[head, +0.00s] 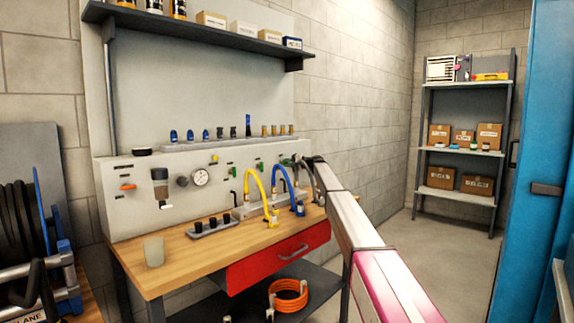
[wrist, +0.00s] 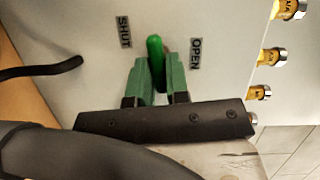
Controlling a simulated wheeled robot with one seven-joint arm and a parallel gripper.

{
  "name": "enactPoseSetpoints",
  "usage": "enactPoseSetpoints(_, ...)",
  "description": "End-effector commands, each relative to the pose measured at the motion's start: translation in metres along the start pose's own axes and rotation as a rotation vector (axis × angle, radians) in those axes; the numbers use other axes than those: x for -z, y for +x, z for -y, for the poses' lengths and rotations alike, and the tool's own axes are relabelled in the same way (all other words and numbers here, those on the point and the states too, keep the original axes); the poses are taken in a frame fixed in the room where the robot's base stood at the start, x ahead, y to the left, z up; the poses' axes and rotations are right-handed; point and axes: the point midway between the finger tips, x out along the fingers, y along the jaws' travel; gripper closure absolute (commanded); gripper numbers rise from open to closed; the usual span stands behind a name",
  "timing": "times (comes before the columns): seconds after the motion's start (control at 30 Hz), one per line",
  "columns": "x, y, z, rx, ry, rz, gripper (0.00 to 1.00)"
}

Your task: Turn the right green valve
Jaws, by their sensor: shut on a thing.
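The right green valve's lever (wrist: 155,48) shows in the wrist view, on a pale panel between a SHUT label (wrist: 123,31) and an OPEN label (wrist: 196,53). My gripper (wrist: 158,78) has its two green fingers on either side of the lever, shut on it. The lever's lower part is hidden between the fingers. In the head view my gripper (head: 301,163) is at the right end of the panel and largely covers this valve. Two other green valves, a middle one (head: 258,165) and a left one (head: 232,171), sit to its left.
A yellow hose (head: 258,186) and a blue hose (head: 287,178) arch just below the valves, close to my gripper. A dark hose (wrist: 40,67) and brass fittings (wrist: 270,56) flank the valve in the wrist view. The wooden bench (head: 190,253) has a red drawer (head: 280,257).

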Motion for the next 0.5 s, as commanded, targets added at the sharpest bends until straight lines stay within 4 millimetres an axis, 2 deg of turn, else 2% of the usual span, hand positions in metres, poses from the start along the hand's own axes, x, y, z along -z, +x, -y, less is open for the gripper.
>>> enactPoseSetpoints(0.03, 0.0008, -0.0006, -0.0005, -0.001, -0.001, -0.002, 1.00)
enactPoseSetpoints(0.07, 0.0008, -0.0006, -0.0005, -0.001, -0.001, -0.002, 0.78)
enactPoseSetpoints(0.1, 0.0008, -0.0006, -0.0005, -0.001, -0.001, -0.002, 0.65)
enactPoseSetpoints(0.13, 0.0007, -0.0006, -0.0005, -0.001, -0.001, -0.002, 0.61)
enactPoseSetpoints(0.5, 0.0001, -0.0034, -0.0002, -0.001, -0.001, -0.001, 0.61)
